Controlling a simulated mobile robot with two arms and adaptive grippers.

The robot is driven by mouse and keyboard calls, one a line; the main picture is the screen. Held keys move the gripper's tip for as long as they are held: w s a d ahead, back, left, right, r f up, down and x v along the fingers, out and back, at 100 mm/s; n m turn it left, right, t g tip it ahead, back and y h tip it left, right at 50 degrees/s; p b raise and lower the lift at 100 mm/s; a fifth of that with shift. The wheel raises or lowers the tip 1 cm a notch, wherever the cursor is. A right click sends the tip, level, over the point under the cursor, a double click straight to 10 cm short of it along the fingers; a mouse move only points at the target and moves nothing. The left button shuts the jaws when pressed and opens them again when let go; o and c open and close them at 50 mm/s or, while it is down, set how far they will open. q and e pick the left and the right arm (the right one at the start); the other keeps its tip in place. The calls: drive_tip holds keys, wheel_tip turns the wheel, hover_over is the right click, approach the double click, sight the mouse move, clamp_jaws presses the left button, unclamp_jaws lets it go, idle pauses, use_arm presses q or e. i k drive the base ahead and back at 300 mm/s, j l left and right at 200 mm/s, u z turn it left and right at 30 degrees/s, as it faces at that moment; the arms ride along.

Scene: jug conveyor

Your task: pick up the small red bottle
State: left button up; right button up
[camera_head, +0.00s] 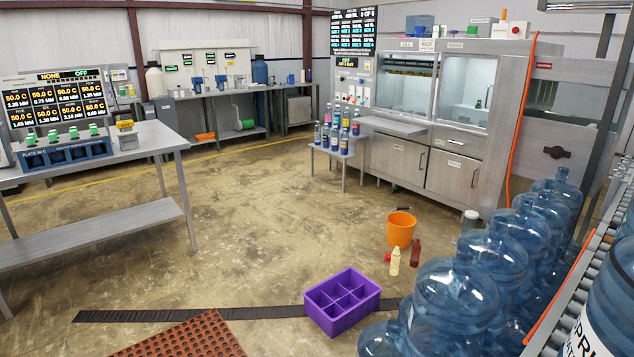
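A small dark red bottle (415,254) stands upright on the floor, right of the middle of the head view. A cream-yellow bottle (395,262) stands just to its left and a little nearer. An orange bucket (401,229) stands just behind them. A small bright red object (388,257) lies beside the cream bottle, partly hidden by it. Neither of my grippers shows in this view.
Large blue water jugs (455,302) crowd the right, beside a roller conveyor (562,318). A purple divided crate (342,301), a dark floor strip (190,315) and a perforated brown mat (185,338) lie in front. A metal table (95,223) stands left. The middle floor is clear.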

sight(416, 248)
drive_tip(key=i+j+u, duration=0.55)
drive_tip(key=i, duration=0.25)
drive_tip(key=i+j+u, duration=0.25)
drive_tip(key=i, duration=0.15)
drive_tip(key=i+u, duration=0.25)
drive_tip(key=i, duration=0.15)
drive_tip(key=i+l+z, duration=0.15)
drive_tip(key=i+z, duration=0.3)
drive_tip(key=i, duration=0.6)
drive_tip(key=i+j+z, duration=0.2)
drive_tip(key=i+z, duration=0.25)
drive_tip(key=i, duration=0.55)
drive_tip(key=i+z, duration=0.1)
drive_tip(key=i, duration=0.45)
drive_tip(key=i+j+z, duration=0.15)
drive_tip(key=i, duration=0.4)
drive_tip(key=i+j+z, duration=0.1)
drive_tip(key=i, duration=0.45)
drive_tip(key=i+l+z, duration=0.25)
drive_tip(key=i+z, duration=0.2)
drive_tip(key=i+l+z, duration=0.1)
drive_tip(key=i+z, duration=0.65)
drive_tip(key=z, duration=0.15)
drive_tip(key=i+j+z, duration=0.25)
drive_tip(key=i+z, duration=0.15)
